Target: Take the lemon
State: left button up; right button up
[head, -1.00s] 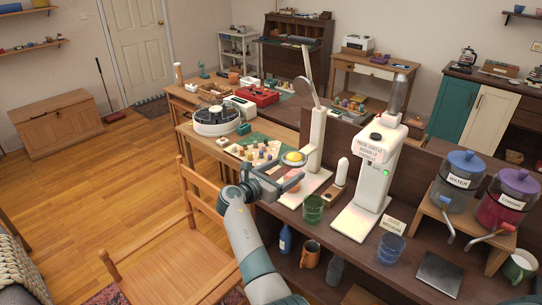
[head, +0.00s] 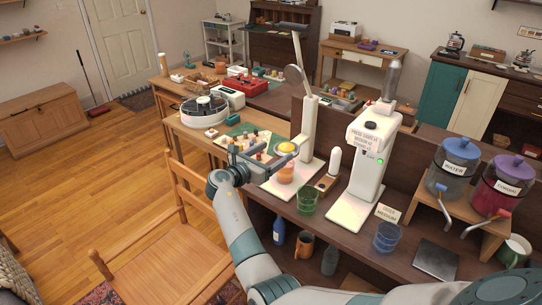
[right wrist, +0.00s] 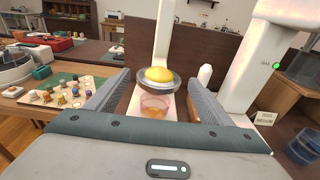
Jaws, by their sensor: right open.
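The yellow lemon (head: 288,148) sits on a small dark round dish at the tall white stand, above an orange cup (head: 286,173). In the right wrist view the lemon (right wrist: 159,74) lies straight ahead, on the dish's dark rim (right wrist: 146,84). My right gripper (head: 272,162) is open and empty, to the left of the lemon in the head view. Its two fingers (right wrist: 158,90) stand left and right of the dish in the right wrist view, with gaps on both sides. I see no contact with the lemon. My left gripper is not in view.
A board with small pieces (head: 241,140) lies to the left. The aisle floor is clear.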

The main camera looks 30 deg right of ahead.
aim_at(284, 146)
jog(key=shift+w+d+f+b, duration=0.2)
jog(key=shift+d+b, duration=0.2)
jog(key=shift+d, duration=0.2)
jog(key=shift+b+x, duration=0.9)
jog(key=shift+x, duration=0.55)
jog(key=shift+w+d+r, duration=0.1)
jog(key=shift+d+r, duration=0.05)
jog(key=shift+d, duration=0.15)
jog(key=shift+x, duration=1.65)
jog(key=c, duration=1.2)
